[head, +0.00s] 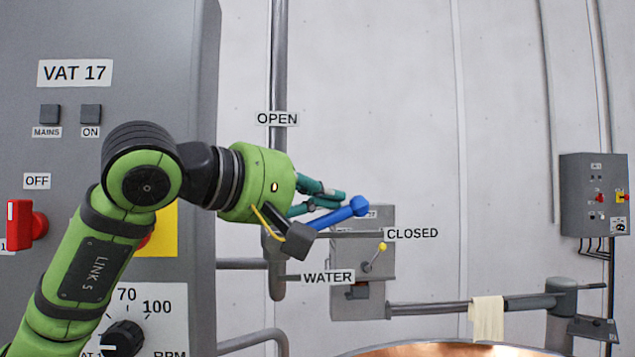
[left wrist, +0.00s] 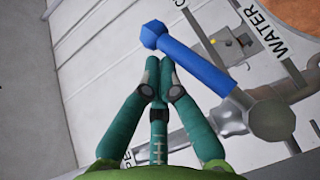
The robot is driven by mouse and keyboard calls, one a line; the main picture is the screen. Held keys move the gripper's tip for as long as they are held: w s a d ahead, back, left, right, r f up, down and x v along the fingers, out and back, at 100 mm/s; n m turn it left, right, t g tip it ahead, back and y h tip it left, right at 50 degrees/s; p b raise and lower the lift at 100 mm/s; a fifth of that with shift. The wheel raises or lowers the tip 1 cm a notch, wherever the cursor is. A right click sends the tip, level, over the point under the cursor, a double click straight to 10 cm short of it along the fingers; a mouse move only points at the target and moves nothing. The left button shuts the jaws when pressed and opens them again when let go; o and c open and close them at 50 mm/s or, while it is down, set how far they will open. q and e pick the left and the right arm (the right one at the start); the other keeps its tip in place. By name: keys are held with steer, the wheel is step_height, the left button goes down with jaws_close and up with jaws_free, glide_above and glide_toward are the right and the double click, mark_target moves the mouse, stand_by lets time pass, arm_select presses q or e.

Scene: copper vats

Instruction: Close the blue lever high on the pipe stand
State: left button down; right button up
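The blue lever (head: 340,214) is on the grey pipe stand (head: 279,80). It points right and slightly up, its knob end above and left of the CLOSED label (head: 412,233). The OPEN label (head: 277,119) is higher on the pipe. My left gripper (head: 340,196) has teal fingers and is just above and left of the lever. In the left wrist view the blue lever (left wrist: 195,63) runs from its knob to a grey hub, past the fingertips (left wrist: 159,62). The fingertips are together with nothing between them. Whether they touch the lever is unclear. My right gripper is not in view.
The grey VAT 17 cabinet (head: 130,25) stands at left, with a red switch (head: 22,225) and a black dial (head: 122,338). A box with a yellow-knobbed lever (head: 375,258) is behind the blue lever. A cloth (head: 487,318) hangs on a pipe above a copper vat (head: 450,350).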

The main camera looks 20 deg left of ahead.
arm_select(q)
steer(key=shift+w+d+f+m+g+y+p, duration=0.2)
steer(key=shift+d+f+m+g+y+p, duration=0.35)
steer(key=shift+g+p, duration=0.45)
steer(key=shift+w+f+p, duration=0.1)
steer(key=shift+f+p, duration=0.25)
steer(key=shift+p, duration=0.25)
steer(key=shift+r, duration=0.1)
stand_by(0.5)
